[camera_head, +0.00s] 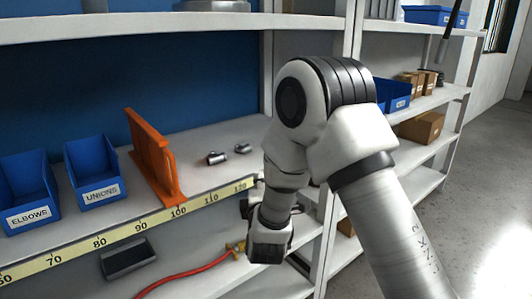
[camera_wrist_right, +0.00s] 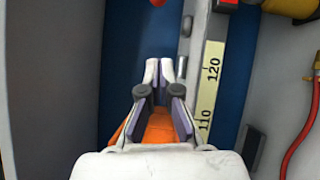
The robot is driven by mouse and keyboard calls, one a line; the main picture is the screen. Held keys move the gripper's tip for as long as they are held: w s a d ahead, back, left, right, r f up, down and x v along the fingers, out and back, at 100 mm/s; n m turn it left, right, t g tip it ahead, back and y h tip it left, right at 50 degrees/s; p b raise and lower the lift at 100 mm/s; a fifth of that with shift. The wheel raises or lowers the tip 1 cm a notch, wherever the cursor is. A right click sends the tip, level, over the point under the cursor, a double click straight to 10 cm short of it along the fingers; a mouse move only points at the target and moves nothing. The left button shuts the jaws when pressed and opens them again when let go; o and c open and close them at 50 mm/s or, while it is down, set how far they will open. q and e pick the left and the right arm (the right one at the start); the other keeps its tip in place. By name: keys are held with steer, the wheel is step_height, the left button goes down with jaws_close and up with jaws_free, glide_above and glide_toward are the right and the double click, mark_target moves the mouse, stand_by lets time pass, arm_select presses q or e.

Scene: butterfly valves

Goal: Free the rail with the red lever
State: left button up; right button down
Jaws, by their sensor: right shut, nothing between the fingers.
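My right gripper (camera_wrist_right: 166,68) is shut and empty in the wrist view. Its fingers point up the picture, to the left of the yellow scale strip, with orange showing behind their bases. In the head view my right arm bends down in front of the shelf edge, and its fingertips cannot be made out. A red piece (camera_wrist_right: 158,3) is cut off at the top of the wrist view; I cannot tell whether it is the red lever. A red hose (camera_head: 190,273) ends at a brass fitting (camera_head: 238,249) below the shelf. No rail with a red lever can be identified. My left gripper is not in view.
Blue bins marked ELBOWS (camera_head: 30,215) and UNIONS (camera_head: 100,193), an orange upright divider (camera_head: 155,165) and small metal fittings (camera_head: 217,158) stand on the shelf. A numbered yellow strip (camera_head: 120,227) runs along its front edge. Open floor (camera_head: 490,180) lies at the right.

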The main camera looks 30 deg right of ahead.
steer(key=s+d+p+x, duration=0.1)
steer(key=p+x, duration=0.4)
steer(key=x, duration=0.7)
steer(key=shift+d+r, duration=0.2)
steer(key=shift+d, duration=0.8)
steer(key=shift+w+a, duration=0.1)
steer(key=shift+w, duration=0.1)
